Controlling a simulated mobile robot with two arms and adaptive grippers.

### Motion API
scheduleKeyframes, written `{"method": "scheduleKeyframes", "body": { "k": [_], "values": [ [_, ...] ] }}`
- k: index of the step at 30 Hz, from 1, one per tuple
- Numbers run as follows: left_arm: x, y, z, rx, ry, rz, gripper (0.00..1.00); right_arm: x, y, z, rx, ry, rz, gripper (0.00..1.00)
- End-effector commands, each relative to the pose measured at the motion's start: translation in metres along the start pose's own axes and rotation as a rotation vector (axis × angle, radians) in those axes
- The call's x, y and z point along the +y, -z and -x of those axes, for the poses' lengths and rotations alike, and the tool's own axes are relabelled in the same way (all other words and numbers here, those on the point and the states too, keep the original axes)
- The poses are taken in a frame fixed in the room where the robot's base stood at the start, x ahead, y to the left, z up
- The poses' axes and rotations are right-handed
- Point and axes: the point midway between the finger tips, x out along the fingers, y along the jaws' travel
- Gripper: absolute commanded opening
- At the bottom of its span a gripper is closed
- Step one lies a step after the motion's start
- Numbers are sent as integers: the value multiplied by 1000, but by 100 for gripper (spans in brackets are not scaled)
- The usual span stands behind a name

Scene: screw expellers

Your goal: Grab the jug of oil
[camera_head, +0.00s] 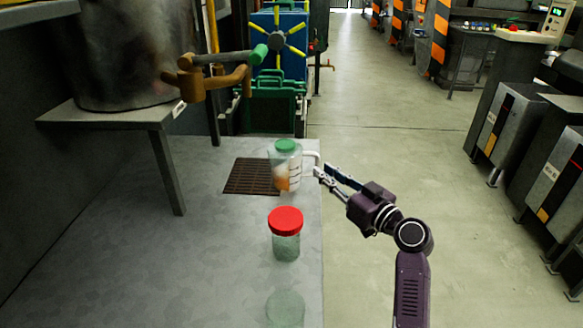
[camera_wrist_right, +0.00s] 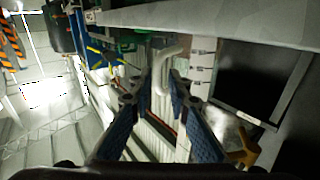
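The jug of oil (camera_head: 284,172) stands upright on the grey table near its right edge. It is clear, with a green lid, amber liquid low inside and a white handle (camera_head: 313,157) on its right side. My right gripper (camera_head: 321,174) is at the handle, beyond the table's right edge. In the right wrist view its fingers (camera_wrist_right: 164,78) are apart, with the white handle (camera_wrist_right: 168,52) between or just past the tips. I cannot tell whether they touch it. My left gripper is not in view.
A red-lidded jar (camera_head: 286,240) and a clear glass jar (camera_head: 285,309) stand nearer on the table (camera_head: 190,255). A brown grate (camera_head: 247,177) lies beside the jug. A brown tap (camera_head: 205,78) with a green handle overhangs behind. The floor (camera_head: 390,120) to the right is open.

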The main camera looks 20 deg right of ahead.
Motion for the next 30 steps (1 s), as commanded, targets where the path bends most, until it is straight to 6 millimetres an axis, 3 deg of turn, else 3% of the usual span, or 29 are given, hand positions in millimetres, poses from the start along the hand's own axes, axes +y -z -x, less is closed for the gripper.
{"method": "scheduleKeyframes", "body": {
  "k": [10,18,23,30],
  "values": [
    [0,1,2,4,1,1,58,2,0,-40,1,0,-1,17],
    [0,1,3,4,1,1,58,2,-1,-42,-1,0,1,17],
    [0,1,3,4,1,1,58,2,-1,-42,-1,0,1,0],
    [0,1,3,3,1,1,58,2,-1,-42,-1,0,1,0]
  ]
}}
